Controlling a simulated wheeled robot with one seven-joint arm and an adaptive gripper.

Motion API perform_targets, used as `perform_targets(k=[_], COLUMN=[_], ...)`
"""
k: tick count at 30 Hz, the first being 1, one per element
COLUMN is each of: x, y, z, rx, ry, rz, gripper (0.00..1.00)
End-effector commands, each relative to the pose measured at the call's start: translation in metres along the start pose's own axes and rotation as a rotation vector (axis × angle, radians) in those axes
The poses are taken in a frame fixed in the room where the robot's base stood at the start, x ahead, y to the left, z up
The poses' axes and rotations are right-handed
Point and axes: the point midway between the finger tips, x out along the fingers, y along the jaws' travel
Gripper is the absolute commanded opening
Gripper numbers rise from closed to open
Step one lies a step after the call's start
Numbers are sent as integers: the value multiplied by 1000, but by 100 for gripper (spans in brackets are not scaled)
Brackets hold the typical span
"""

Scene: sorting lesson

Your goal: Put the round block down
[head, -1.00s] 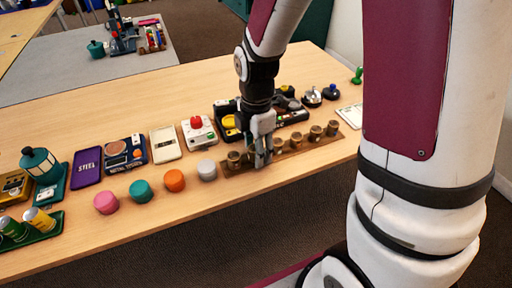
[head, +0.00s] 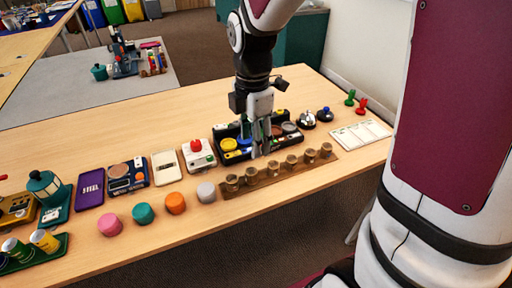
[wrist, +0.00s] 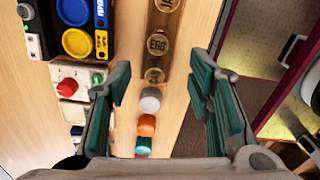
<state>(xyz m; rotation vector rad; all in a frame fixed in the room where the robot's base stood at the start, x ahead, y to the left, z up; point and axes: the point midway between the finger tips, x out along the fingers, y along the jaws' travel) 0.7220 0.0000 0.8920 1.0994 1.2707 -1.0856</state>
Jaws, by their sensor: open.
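My gripper (head: 262,153) is open and empty, above the wooden rack (head: 337,156). Its two green-padded fingers stand apart in the wrist view (wrist: 160,88). Brass-coloured round blocks stand in a row in the rack; one (head: 251,174) is below the fingers. In the wrist view, some have engraved tops, one lettered block (wrist: 157,45) among them. To the left on the table stand round blocks in pink (head: 110,225), teal (head: 143,213), orange (head: 175,203) and pale grey (head: 206,191). I cannot tell which round block the task means.
Behind the rack is a black tray (head: 228,158) with coloured discs. Beside it are a white box with a red button (head: 197,157), a cream plate (head: 166,168) and a purple tray (head: 90,188). A white card (head: 361,134) lies right.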

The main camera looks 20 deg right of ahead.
Motion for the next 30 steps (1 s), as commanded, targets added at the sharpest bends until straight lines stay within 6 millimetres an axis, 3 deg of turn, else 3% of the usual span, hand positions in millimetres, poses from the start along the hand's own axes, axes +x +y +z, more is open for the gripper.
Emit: perform_targets(k=[7, 11, 15, 21, 27, 30], x=[-9, -32, -65, -95, -103, -102], y=[-5, -27, -72, -144, -209, -230], z=[-1, -4, -10, -20, -30, -34], rx=[35, 199, 514, 999, 1437, 1590], ry=[-2, -8, -10, 8, 45, 61], rz=[3, 19, 43, 74, 92, 94], gripper=[47, 47, 47, 47, 47, 47])
